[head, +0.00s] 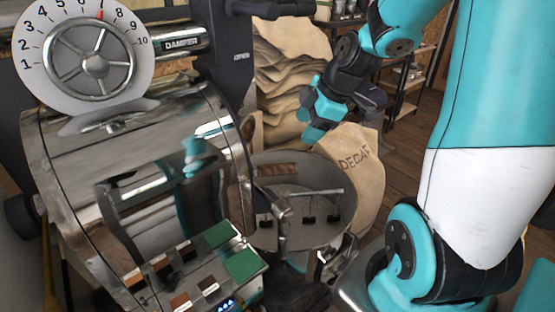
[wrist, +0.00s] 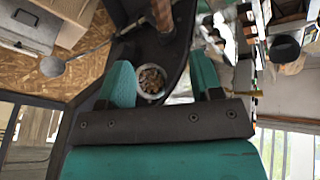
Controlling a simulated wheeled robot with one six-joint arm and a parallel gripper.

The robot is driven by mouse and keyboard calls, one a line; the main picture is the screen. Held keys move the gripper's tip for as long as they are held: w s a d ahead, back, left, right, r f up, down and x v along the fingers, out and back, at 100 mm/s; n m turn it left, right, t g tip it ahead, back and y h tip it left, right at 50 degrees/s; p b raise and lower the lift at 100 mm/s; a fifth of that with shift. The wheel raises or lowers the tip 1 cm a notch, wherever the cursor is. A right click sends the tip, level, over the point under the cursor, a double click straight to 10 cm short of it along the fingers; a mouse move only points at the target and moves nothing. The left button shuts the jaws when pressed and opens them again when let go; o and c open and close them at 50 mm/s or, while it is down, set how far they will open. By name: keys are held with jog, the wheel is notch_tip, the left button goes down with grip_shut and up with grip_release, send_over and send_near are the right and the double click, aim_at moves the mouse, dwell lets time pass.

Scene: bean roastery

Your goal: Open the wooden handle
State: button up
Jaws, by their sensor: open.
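A brown wooden handle (head: 277,170) shows at the back left rim of the round cooling tray, beside the roaster drum. A brown wooden piece (wrist: 162,14) at the top of the wrist view may be the same handle; I cannot tell for sure. My gripper (head: 320,120) is above and behind the tray, up and to the right of the handle in the picture, and apart from it. Its two teal fingers (wrist: 160,80) are spread, with nothing held between them.
The shiny roaster drum (head: 130,150) with its damper dial (head: 90,60) fills the left. The cooling tray (head: 300,230) has stirring arms. Burlap sacks (head: 285,75) stand behind. A round opening with beans (wrist: 152,80) shows beyond my fingers. Colour swatches (head: 240,265) lie in front.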

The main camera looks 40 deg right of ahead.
aim_at(279, 166)
jog(key=p+x, duration=0.3)
jog(key=x, duration=1.3)
jog(key=shift+a, duration=0.15)
jog(key=shift+c, duration=0.3)
